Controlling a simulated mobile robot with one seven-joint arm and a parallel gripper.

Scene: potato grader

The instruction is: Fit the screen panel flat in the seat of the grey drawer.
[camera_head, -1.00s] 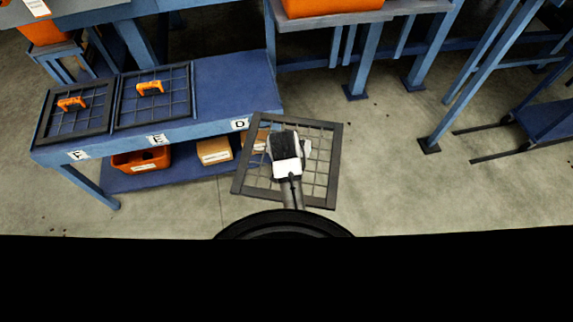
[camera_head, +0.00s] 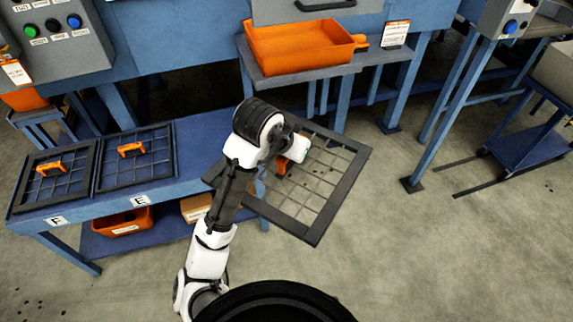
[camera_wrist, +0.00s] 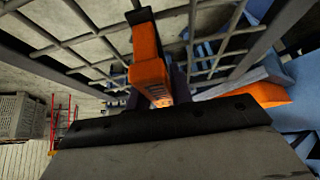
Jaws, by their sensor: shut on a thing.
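The screen panel (camera_head: 342,192), a dark square frame with a wire grid, hangs in the air to the right of the blue bench, tilted in the head view. My gripper (camera_head: 285,163) is shut on its orange handle (camera_head: 282,169). The handle also shows in the wrist view (camera_wrist: 148,62), with the grid behind it. My arm hides the panel's left part. What looks like the grey drawer (camera_head: 285,11) is at the top edge of the head view, with a dark pull handle (camera_head: 325,4). Its seat is not visible.
An orange bin (camera_head: 300,48) stands on a grey shelf below the grey front. Two similar screens, one by label F (camera_head: 50,178) and one by label E (camera_head: 137,158), lie on the blue bench (camera_head: 200,130). Blue legs stand at right. Open floor lies right of the panel.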

